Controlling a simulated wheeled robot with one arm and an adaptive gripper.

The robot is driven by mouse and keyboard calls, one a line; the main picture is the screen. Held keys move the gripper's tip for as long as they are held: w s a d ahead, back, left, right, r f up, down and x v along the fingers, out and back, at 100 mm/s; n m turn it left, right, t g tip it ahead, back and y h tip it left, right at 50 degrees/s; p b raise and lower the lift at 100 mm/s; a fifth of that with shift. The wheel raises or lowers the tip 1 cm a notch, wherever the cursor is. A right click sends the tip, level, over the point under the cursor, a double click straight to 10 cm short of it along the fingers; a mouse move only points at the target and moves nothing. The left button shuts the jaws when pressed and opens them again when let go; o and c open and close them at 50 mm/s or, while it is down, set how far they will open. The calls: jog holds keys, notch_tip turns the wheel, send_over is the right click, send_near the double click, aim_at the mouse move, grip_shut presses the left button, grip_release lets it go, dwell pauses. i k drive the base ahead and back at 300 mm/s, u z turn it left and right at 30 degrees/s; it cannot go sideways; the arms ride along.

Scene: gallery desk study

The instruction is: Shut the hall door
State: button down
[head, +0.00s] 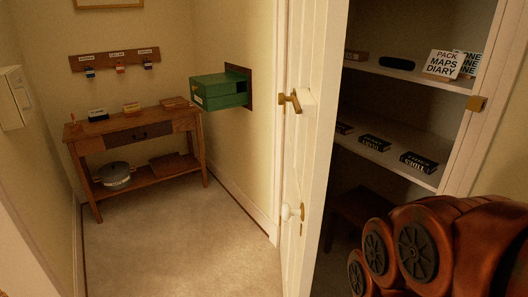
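A white door (318,140) stands open in the middle of the head view, seen nearly edge-on. It is the only door I can make out, and no label on it marks it as the hall door. A brass lever handle (291,101) sticks out to the left at its upper part. A white round knob (290,212) sits lower down. A brass plate (476,103) is on the white frame at the right, apart from the door. My brown arm fills the lower right corner; my gripper is not in view.
Right of the door is a recess with shelves (405,168) holding books and signs. A wooden table (135,132) stands at the back left. The carpet (180,240) left of the door is clear.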

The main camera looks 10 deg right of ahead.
aim_at(318, 29)
jog(key=u, duration=0.05)
jog(key=i, duration=0.45)
jog(key=u, duration=0.25)
jog(key=k, duration=1)
jog(key=u, duration=0.95)
jog(key=i, duration=0.95)
jog(key=u, duration=0.2)
